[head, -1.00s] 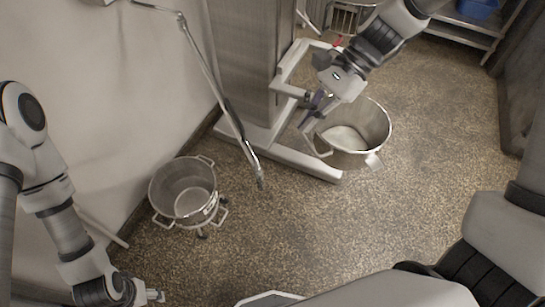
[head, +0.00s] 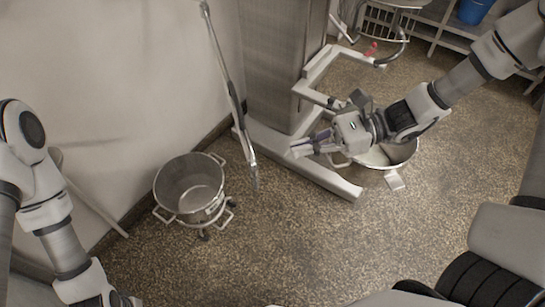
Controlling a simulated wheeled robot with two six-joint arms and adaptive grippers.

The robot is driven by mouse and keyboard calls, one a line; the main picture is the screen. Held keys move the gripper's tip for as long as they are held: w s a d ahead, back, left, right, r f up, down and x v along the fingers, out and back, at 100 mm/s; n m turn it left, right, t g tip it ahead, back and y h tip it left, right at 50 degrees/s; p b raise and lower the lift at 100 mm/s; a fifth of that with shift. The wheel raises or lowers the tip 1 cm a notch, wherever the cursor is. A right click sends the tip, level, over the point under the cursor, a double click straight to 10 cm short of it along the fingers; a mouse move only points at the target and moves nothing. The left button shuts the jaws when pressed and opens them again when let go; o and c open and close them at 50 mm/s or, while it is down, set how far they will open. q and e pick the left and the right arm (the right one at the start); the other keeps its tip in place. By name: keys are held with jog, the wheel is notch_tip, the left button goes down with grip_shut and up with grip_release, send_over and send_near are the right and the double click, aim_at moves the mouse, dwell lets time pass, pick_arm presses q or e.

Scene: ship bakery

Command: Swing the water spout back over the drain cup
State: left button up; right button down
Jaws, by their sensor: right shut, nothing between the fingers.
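The water spout is a long thin metal pipe (head: 228,88) that hangs down from the top of the picture. Its lower tip is over the floor, between a steel pot and the mixer base. I cannot pick out a drain cup for certain. My right gripper (head: 301,148) is shut and empty. It is right of the pipe with a gap in the picture, in front of the mixer base and bowl, and its fingers point left. My left gripper is mostly cut off at the bottom left edge, and its fingers cannot be made out.
The two-handled steel pot (head: 191,213) stands on a wheeled base at left. The mixer column (head: 280,65) and its pale legs (head: 318,172) stand behind my right gripper. A steel bowl (head: 403,153) is partly hidden by that gripper. A rack holds a blue bin (head: 475,10). The front floor is clear.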

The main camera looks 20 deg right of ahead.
pick_arm(q)
jog(key=shift+a, duration=0.15)
pick_arm(e)
jog(key=x, duration=0.6)
jog(key=shift+a, duration=0.2)
pick_arm(q)
jog(key=shift+a, duration=0.1)
pick_arm(e)
jog(key=shift+a, duration=0.1)
